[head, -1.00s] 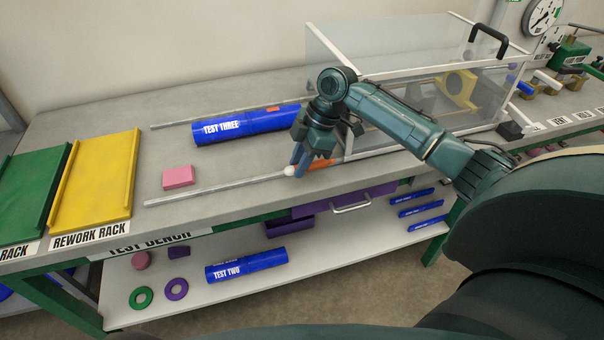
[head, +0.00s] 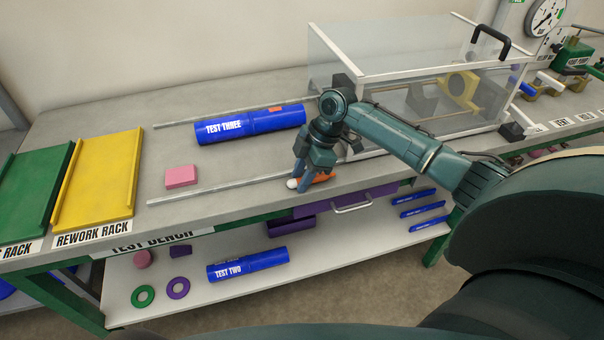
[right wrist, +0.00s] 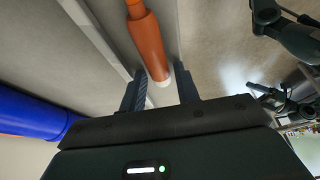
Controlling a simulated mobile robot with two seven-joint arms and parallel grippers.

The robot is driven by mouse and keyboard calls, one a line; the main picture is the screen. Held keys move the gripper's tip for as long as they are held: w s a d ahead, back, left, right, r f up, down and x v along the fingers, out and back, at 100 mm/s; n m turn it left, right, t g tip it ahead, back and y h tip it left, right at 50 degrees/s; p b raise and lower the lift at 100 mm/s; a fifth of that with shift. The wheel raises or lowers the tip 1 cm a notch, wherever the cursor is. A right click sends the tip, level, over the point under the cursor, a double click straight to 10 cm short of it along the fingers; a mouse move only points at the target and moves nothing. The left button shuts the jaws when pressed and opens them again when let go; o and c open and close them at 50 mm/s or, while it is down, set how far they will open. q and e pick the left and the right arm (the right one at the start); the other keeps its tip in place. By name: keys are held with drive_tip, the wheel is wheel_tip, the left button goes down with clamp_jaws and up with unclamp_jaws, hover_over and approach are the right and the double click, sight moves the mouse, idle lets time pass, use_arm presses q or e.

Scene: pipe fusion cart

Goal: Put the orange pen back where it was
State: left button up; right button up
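The orange pen (head: 322,179) with a white end lies at the front edge of the test bench, just in front of the near metal rail. In the right wrist view the pen (right wrist: 148,43) runs away from me, its white end close to my fingers. My right gripper (head: 311,174) is low over the pen with its fingers spread. In the right wrist view my right gripper (right wrist: 160,90) has one finger on each side of the white end, with a gap beside it.
A blue TEST THREE pipe (head: 250,124) lies behind the rail, and a pink block (head: 181,177) sits to the left. A clear-walled box (head: 400,85) stands behind my right arm. A purple drawer (head: 370,195) is below the bench edge.

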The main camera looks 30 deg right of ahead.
drive_tip(key=shift+r, duration=0.15)
drive_tip(key=b+v, duration=0.1)
drive_tip(key=v, duration=1.1)
drive_tip(key=shift+w, duration=0.1)
drive_tip(key=s+a+f+m+h, duration=0.1)
drive_tip(key=s+a+f+m, duration=0.1)
drive_tip(key=s+a+f, duration=0.4)
drive_tip(key=s+a+f+m, duration=0.1)
drive_tip(key=s+a+f, duration=0.4)
drive_tip(key=f, duration=0.4)
drive_tip(key=s+m+t+h, duration=0.2)
drive_tip(key=s+m+h, duration=0.1)
drive_tip(key=s+m, duration=0.9)
drive_tip(key=w+a+f+n+t+y, duration=0.2)
drive_tip(key=w+a+f+t, duration=0.2)
drive_tip(key=a+f+t, duration=0.3)
drive_tip(key=shift+f+n+y, duration=0.4)
drive_tip(key=shift+f, duration=0.25)
